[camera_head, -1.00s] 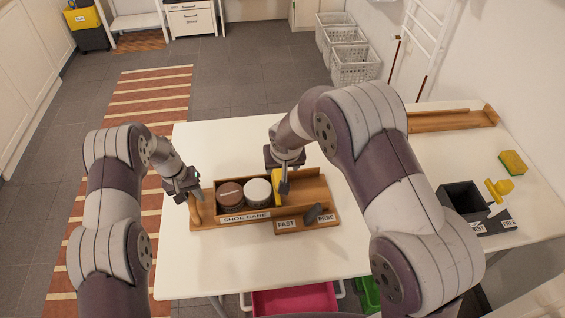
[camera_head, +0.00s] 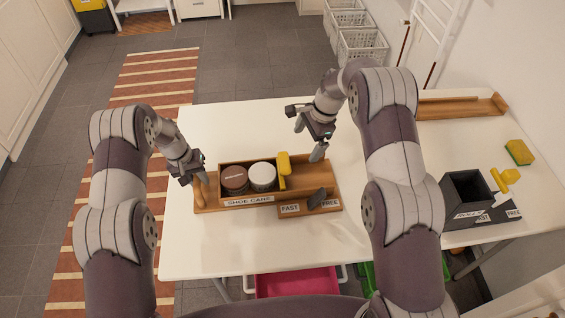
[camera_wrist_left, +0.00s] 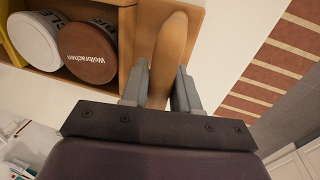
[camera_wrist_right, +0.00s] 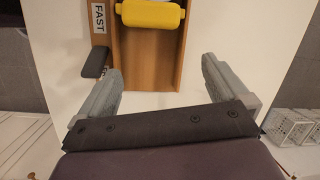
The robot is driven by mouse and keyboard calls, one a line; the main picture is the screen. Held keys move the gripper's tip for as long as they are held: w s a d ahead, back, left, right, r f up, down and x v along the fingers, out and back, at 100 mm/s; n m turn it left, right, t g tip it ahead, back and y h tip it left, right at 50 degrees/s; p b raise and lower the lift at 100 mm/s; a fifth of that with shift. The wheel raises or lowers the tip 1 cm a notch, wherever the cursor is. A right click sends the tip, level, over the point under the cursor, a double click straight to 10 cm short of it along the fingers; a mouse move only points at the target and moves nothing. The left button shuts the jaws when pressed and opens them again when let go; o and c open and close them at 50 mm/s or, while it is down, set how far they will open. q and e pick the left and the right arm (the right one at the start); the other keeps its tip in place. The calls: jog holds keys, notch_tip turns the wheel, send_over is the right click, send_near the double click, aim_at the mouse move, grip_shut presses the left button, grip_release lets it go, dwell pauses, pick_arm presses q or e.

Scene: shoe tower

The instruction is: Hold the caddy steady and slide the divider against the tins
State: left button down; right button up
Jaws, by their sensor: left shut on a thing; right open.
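The wooden caddy (camera_head: 205,207), labelled SHOE CARE, stands on the white table. A brown tin (camera_head: 234,177) and a white tin (camera_head: 262,176) sit side by side in it. The yellow divider (camera_head: 284,168) stands just right of the white tin; any gap is too small to tell.
A dark box (camera_head: 466,190) with a yellow-handled piece and its own labels stands on the right of the table, near a yellow sponge (camera_head: 519,152). A wooden tray (camera_head: 460,107) lies at the back right. The table front is clear.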

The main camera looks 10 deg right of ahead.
aim_at(284, 161)
jog(key=a+f+m, duration=0.1)
jog(key=a+f, duration=0.1)
jog(key=f, duration=0.1)
jog(key=a+f+m+y, duration=0.1)
jog(key=a+f, duration=0.2)
jog(key=s+a+f+m, duration=0.1)
jog(key=a+f, duration=0.1)
jog(key=f, duration=0.1)
jog(key=shift+s+a+g, duration=0.1)
jog(key=shift+a+g, duration=0.15)
jog(key=shift+g, duration=0.15)
jog(key=shift+r, duration=0.1)
jog(key=c, duration=1.2)
jog(key=shift+a, duration=0.1)
